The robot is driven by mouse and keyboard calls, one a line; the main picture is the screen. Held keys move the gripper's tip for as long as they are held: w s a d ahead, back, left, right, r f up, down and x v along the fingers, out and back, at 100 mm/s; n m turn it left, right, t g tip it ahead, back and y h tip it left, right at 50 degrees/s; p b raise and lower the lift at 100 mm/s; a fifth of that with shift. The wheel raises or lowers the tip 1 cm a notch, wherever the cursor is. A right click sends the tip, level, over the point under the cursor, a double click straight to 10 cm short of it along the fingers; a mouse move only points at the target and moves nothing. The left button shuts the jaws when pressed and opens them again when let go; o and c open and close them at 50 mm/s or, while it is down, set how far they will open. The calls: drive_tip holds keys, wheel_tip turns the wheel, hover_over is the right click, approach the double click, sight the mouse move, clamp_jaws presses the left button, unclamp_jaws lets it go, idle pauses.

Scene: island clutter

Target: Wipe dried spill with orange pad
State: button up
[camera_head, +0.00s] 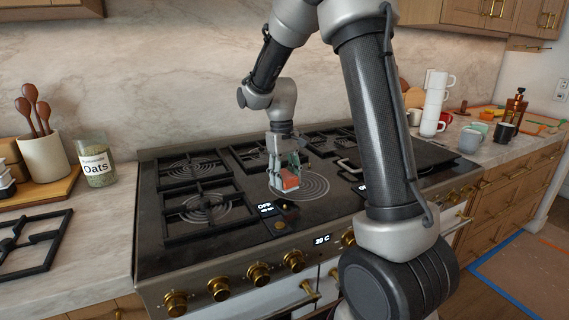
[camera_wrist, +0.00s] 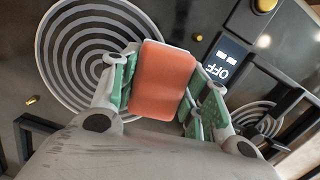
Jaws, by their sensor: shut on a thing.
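The orange pad (camera_head: 291,183) is in my gripper (camera_head: 284,172), low over the dark cooktop near its front middle. In the wrist view the pad (camera_wrist: 163,80) sits between the green-lined fingers of my gripper (camera_wrist: 160,88), which are shut on its sides. The pad is beside the ringed burner mark (camera_head: 318,187), which also shows in the wrist view (camera_wrist: 68,62). I cannot tell whether the pad touches the surface. No dried spill can be made out; the pad and gripper hide part of the cooktop.
Black grates (camera_head: 203,208) stand on the left of the cooktop, and a dark griddle plate (camera_head: 425,158) lies on the right. An OFF display (camera_wrist: 226,66) is close to the pad. An oats jar (camera_head: 95,162) stands left; stacked white mugs (camera_head: 433,105) and other cups stand right.

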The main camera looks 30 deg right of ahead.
drive_tip(key=shift+r, duration=2.5)
